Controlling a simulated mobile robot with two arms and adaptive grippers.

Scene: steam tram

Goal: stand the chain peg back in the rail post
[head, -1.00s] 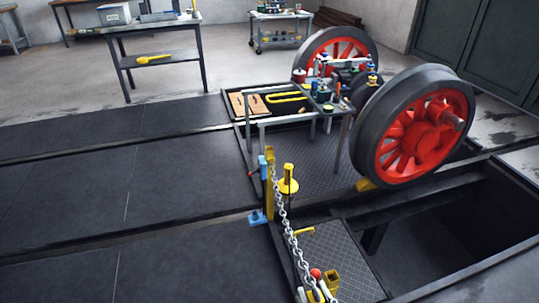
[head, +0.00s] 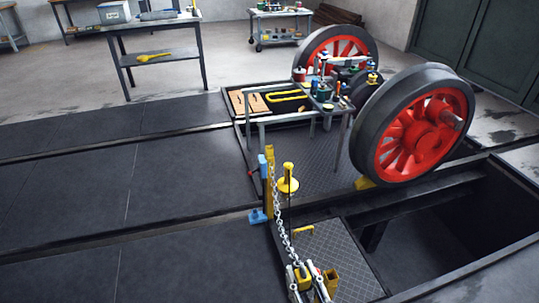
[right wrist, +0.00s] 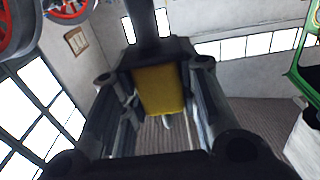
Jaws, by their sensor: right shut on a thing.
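The chain peg (right wrist: 160,90) shows in the right wrist view as a yellow block between my right gripper's fingers. My right gripper (head: 309,284) is at the bottom of the head view, shut on the peg, whose yellow top (head: 303,276) shows there. A silver chain (head: 280,215) hangs from a tall yellow post (head: 269,180) down to the gripper. A short yellow post (head: 331,282), seemingly the rail post, stands close right of the gripper. The fingers partly hide the peg, and its lower end is not clear. My left gripper is not in view.
A yellow stand with a round disc (head: 288,184) is beside the tall post. An open pit (head: 430,235) lies right of the tread-plate platform (head: 340,250). Large red-spoked wheels (head: 418,125) and a grey-legged bench (head: 300,115) stand behind. The dark floor at left is clear.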

